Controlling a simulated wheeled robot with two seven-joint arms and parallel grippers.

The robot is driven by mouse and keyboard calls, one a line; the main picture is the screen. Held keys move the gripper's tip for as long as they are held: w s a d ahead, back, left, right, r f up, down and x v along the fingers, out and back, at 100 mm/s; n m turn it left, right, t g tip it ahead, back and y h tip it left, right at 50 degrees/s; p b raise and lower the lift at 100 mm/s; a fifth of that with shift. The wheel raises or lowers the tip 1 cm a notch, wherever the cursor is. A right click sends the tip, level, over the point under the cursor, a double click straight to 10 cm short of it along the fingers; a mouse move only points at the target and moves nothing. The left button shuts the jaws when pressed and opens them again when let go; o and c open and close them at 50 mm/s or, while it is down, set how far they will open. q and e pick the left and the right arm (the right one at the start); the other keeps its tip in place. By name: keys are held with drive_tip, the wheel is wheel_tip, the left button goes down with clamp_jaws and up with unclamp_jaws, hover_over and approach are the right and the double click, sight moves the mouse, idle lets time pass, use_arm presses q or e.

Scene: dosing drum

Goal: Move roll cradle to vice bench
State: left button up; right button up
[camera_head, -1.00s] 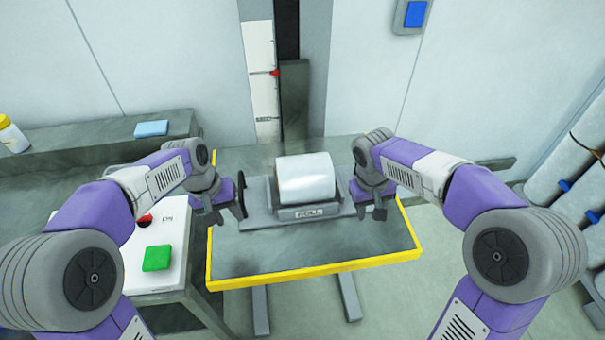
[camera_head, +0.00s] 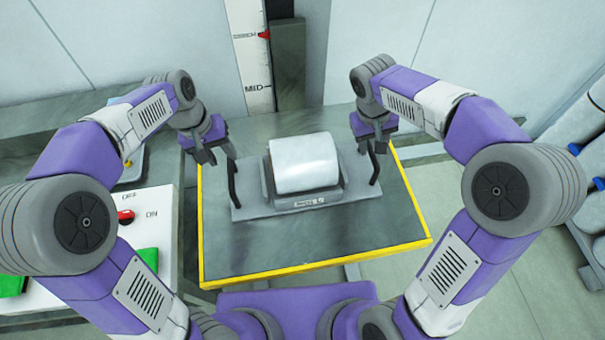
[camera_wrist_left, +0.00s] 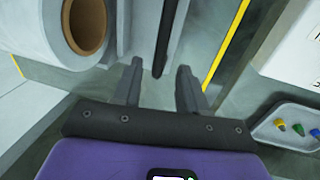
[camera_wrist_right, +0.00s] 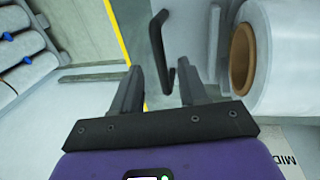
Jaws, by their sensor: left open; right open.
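The roll cradle (camera_head: 265,208) is a grey base with a block that bears a white roll (camera_head: 305,163). A dark upright handle stands at each end, the left handle (camera_head: 233,182) and the right handle (camera_head: 375,165). It sits on a grey table with a yellow edge (camera_head: 320,266). My left gripper (camera_head: 214,153) is open above the left handle; in the left wrist view the handle (camera_wrist_left: 166,35) shows just beyond and between the fingers (camera_wrist_left: 158,90). My right gripper (camera_head: 376,143) is open at the right handle, whose bar (camera_wrist_right: 158,40) shows between and beyond the fingers (camera_wrist_right: 160,90). I cannot pick out a vice.
A small tray (camera_wrist_left: 285,125) with coloured pieces lies near my left wrist. White cylinders (camera_head: 590,145) stand at the right wall. The table's front is clear.

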sight(230, 164)
use_arm(q)
drive_tip(key=f, duration=0.3)
drive_tip(key=d+f, duration=0.1)
drive_tip(key=f, duration=0.2)
drive_tip(key=shift+w+d, duration=0.1)
use_arm(e)
drive_tip(key=f, duration=0.3)
drive_tip(key=d+f, duration=0.1)
drive_tip(key=f, duration=0.2)
drive_tip(key=shift+w+d, duration=0.1)
drive_tip(key=shift+w, duration=0.05)
use_arm(q)
clamp_jaws()
use_arm(e)
clamp_jaws()
use_arm(q)
drive_tip(key=shift+w+r, duration=0.1)
use_arm(e)
drive_tip(key=shift+r, duration=0.1)
